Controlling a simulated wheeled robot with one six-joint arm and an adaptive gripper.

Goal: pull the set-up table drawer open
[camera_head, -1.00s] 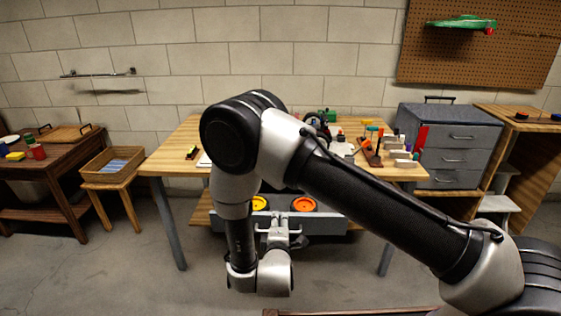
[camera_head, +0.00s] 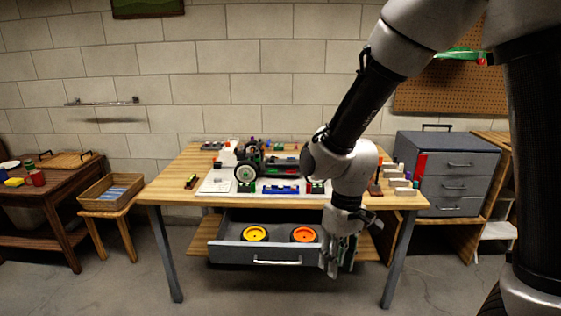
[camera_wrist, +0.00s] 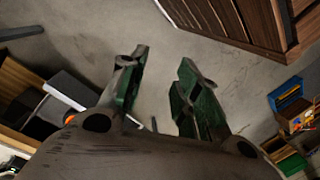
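The set-up table (camera_head: 160,190) has a wooden top and grey legs. Its grey drawer (camera_head: 222,252) stands pulled out under the top, with a yellow wheel (camera_head: 255,234) and an orange wheel (camera_head: 304,234) inside. The drawer's pale bar handle (camera_head: 277,262) is on its front, with nothing holding it. My gripper (camera_head: 341,257) hangs at the drawer's right front corner, to the right of the handle. In the wrist view my gripper's fingers (camera_wrist: 160,90) are apart with bare floor between them. Whether it touches the drawer's corner I cannot tell.
A racecar (camera_head: 268,165) and small parts stand on the table top. A grey drawer cabinet (camera_head: 445,172) is at the right. A stool with a wicker basket (camera_head: 112,187) and a brown side table (camera_head: 55,207) are at the left. The floor in front is clear.

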